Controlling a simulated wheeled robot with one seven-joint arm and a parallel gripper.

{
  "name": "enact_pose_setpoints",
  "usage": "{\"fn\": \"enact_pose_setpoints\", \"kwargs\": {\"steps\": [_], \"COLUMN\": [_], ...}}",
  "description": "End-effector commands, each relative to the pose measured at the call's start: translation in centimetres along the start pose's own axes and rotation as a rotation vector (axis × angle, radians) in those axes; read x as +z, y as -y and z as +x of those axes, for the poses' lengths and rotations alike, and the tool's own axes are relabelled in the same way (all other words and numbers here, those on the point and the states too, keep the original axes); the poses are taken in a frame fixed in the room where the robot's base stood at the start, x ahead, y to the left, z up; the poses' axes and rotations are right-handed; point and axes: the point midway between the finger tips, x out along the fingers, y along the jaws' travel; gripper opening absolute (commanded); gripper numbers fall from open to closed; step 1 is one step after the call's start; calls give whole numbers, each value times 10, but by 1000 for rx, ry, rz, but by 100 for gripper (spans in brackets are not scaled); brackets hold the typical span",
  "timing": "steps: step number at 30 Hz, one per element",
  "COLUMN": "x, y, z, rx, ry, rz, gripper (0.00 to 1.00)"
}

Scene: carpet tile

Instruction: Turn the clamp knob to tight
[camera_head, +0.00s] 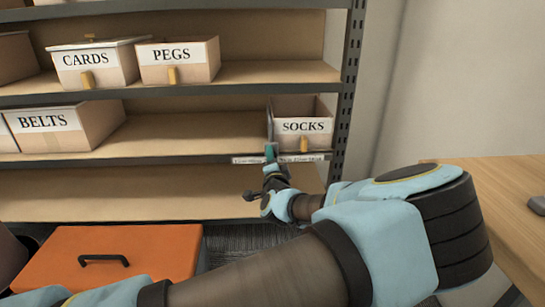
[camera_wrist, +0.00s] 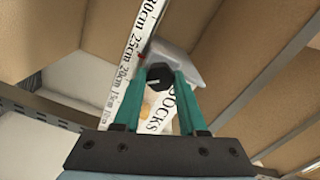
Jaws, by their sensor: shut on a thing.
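The clamp knob (camera_wrist: 160,73) is small and black, with a pale mark on its face. It sits between the two green fingers of my gripper (camera_wrist: 160,84) in the wrist view, and they are shut on it. The knob is at the foot of a thin grey divider plate (camera_wrist: 185,62) on the shelf's front edge. In the head view my gripper (camera_head: 271,152) reaches this edge just left of the SOCKS box (camera_head: 303,125) and hides the knob. I cannot tell from the pale mark whether the knob is tight or loose.
A centimetre scale strip (camera_wrist: 130,60) runs along the shelf edge beside the knob. The BELTS box (camera_head: 65,128) is farther left, with bare shelf between. CARDS (camera_head: 95,62) and PEGS (camera_head: 180,62) boxes stand above. An orange box (camera_head: 120,260) and a wooden table (camera_head: 500,210) are nearer.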

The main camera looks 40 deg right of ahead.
Motion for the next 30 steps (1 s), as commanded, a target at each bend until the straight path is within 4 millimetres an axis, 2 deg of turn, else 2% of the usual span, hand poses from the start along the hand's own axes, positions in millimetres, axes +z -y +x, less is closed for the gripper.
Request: {"fn": "enact_pose_setpoints", "kwargs": {"steps": [6, 15, 30], "x": [0, 0, 0], "y": [0, -1, 0], "z": [0, 0, 0], "rx": [0, 0, 0], "ry": [-1, 0, 0], "rz": [193, 391, 499], "gripper": [0, 0, 0]}}
